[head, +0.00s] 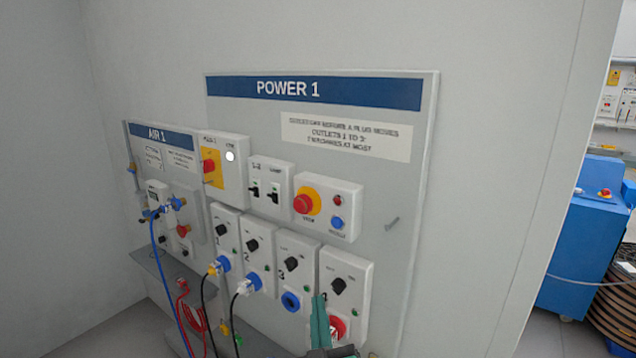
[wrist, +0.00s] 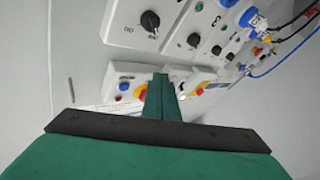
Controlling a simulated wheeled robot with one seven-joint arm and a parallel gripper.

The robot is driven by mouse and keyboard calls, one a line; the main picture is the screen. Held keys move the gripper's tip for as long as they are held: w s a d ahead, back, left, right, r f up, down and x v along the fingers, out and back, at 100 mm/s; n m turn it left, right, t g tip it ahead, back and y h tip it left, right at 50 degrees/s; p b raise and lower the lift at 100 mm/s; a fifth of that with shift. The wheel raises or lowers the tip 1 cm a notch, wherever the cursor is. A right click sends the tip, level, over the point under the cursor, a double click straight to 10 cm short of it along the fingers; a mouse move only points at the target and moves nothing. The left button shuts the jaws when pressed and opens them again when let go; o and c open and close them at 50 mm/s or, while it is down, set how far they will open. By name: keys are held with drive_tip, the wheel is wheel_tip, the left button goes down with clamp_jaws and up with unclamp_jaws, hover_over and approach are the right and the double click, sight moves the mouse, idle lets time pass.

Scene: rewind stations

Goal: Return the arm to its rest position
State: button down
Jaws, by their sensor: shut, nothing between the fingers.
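My gripper (head: 319,298) shows at the bottom of the head view, its green fingers together and pointing up in front of the lower right part of the POWER 1 panel (head: 405,130). The fingers overlap the red round socket (head: 338,328) of the rightmost outlet box (head: 357,272). In the wrist view the gripper (wrist: 160,78) is shut and empty, its fingers reaching toward the panel. Whether the fingertips touch the panel cannot be told. Most of my arm is out of view.
Two plugs with black cables (head: 240,290) sit in the left outlets; the blue third socket (head: 291,301) is empty. A red stop button (head: 303,204) is above. The AIR 1 panel (head: 150,185) with blue and red hoses stands left. A blue machine (head: 575,250) is at right.

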drive_tip(key=s+f+m+g+h, duration=0.1)
drive_tip(key=s+f+m+g, duration=0.2)
drive_tip(key=s+f, duration=1.7)
drive_tip(key=s+f+m+g, duration=0.1)
drive_tip(key=s+f, duration=0.2)
drive_tip(key=s, duration=0.8)
drive_tip(key=s+f+m+g, duration=0.1)
drive_tip(key=s+f, duration=0.2)
drive_tip(key=s, duration=0.8)
drive_tip(key=shift+a+f, duration=0.25)
